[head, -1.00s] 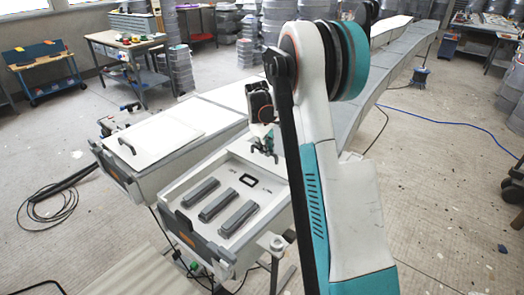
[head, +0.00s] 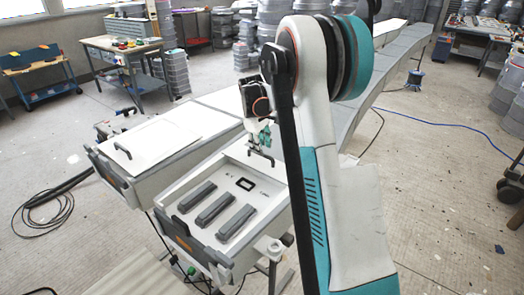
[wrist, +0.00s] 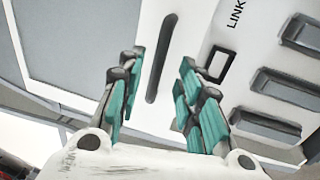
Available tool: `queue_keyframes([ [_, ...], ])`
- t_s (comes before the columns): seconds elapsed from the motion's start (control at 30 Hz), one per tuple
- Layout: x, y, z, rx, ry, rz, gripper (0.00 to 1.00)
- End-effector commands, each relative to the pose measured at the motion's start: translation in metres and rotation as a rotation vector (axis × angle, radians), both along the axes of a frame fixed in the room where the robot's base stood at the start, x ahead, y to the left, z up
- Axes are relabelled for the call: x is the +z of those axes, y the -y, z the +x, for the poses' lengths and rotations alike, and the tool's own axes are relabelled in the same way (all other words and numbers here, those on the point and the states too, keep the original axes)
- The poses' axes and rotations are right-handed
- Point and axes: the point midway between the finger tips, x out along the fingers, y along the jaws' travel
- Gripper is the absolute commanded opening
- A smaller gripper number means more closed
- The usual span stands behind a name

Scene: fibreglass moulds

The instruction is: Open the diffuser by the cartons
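A white box-like unit (head: 170,223) has several dark grey bars and a small black square frame on its recessed top. A dark elongated bar or slot (wrist: 161,58) lies on its white face, near printed letters "LINK". I cannot tell whether this unit is the diffuser, and I recognise no cartons. My gripper (head: 261,155) is over the far part of the top. In the wrist view, its teal-padded fingers (wrist: 158,68) are apart, with the dark bar in the gap between them in the picture. I cannot tell whether they touch it.
A second white unit with a dark handle (head: 122,152) stands close on the left. A black hose (head: 50,210) coils on the floor at left. Workbenches (head: 120,48) and stacked grey containers (head: 178,75) stand behind. Open floor lies to the right.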

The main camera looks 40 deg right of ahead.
Motion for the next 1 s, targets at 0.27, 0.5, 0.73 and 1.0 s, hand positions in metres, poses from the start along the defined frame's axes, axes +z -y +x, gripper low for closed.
queue_keyframes([
  [0.27,0.055,-0.010,-0.004,-0.001,0.000,0.000,0.33],
  [0.5,0.080,-0.015,-0.005,-0.001,0.000,0.000,0.33],
  [0.73,0.084,-0.015,-0.005,-0.001,0.000,0.000,0.33],
  [1.0,0.083,-0.015,-0.005,-0.001,0.000,0.000,0.33],
])
